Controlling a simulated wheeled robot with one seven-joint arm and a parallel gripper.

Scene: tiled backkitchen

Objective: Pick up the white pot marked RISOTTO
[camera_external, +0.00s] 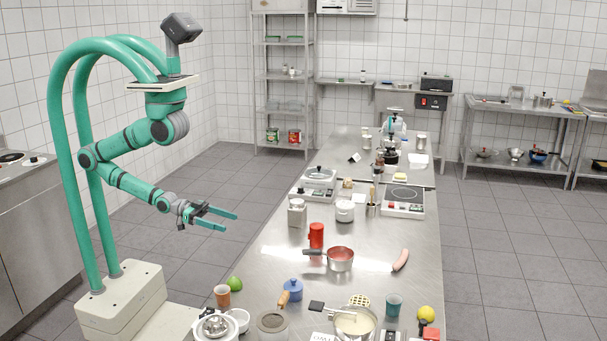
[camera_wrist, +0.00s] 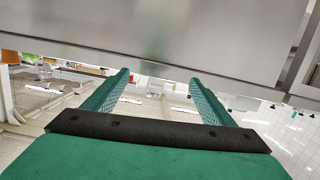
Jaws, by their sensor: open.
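A small white lidded pot (camera_external: 345,212) stands on the steel worktop, near its middle, in the external view. Any lettering on it is too small to read, so I cannot confirm the RISOTTO mark. My gripper (camera_external: 231,221) is open and empty, with its green fingers apart, to the left of the worktop and well short of the pot. No white pot can be made out there.
The steel worktop (camera_external: 385,275) is crowded. A red canister (camera_external: 316,236), a glass-lidded pan (camera_external: 319,177), a grey-white jar (camera_external: 297,213), a utensil holder (camera_external: 373,209) and a red saucepan (camera_external: 340,259) surround the white pot.

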